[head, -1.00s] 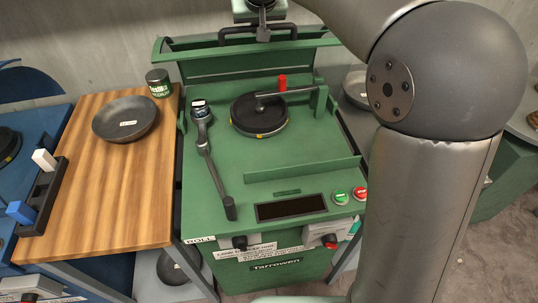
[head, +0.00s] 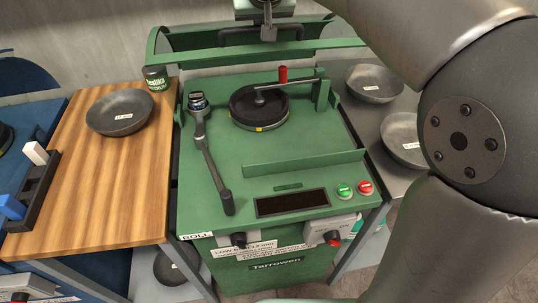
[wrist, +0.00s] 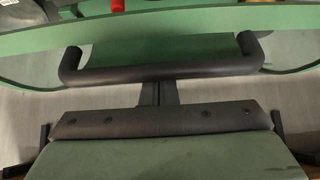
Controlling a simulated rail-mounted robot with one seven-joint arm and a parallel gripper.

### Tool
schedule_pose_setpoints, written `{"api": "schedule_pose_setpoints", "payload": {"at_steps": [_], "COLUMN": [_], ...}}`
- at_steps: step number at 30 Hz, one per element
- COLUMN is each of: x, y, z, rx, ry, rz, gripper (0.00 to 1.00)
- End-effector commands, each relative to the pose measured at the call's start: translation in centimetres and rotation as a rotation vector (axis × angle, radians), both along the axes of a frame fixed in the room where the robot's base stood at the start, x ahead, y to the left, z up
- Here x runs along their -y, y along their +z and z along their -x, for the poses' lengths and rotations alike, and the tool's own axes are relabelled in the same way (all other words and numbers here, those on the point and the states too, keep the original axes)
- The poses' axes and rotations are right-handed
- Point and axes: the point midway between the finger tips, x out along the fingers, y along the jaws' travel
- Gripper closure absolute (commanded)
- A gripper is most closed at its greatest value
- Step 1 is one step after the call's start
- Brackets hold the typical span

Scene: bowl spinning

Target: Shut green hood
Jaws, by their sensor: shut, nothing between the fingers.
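The green hood (head: 330,44) stands raised at the back of the green machine (head: 225,85), tilted partly forward. Its front rim spans the machine's width, and its curved sides show behind the rim. A black bar handle (head: 235,38) is fixed to the hood. It also crosses the wrist view (wrist: 200,70). My gripper (head: 268,33) is at the handle's middle in the head view. In the wrist view the narrow dark fingers (wrist: 158,93) are shut, their tips right at the bar. I cannot tell whether they touch it. Nothing is held.
Below the hood are a round black plate (head: 258,108), a red-knobbed arm (head: 283,74) and a black lever (head: 213,165). A wooden table (head: 90,190) with a dark bowl (head: 120,112) stands left. Grey bowls (head: 374,83) sit right. My arm fills the right side.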

Motion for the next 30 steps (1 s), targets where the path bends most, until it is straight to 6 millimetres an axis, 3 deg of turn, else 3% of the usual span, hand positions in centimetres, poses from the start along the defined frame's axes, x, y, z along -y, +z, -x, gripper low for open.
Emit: {"api": "schedule_pose_setpoints", "payload": {"at_steps": [9,20,30], "x": [0.6,0.8,1.3], "y": [-1.3,-1.8,-3.2], "z": [2.7,3.8,6.4], "rx": [-0.002,-0.002,-0.002], "ry": [-0.001,-0.001,0.000], "rz": [0.001,0.001,0.000], "gripper": [1.00,1.00,1.00]}}
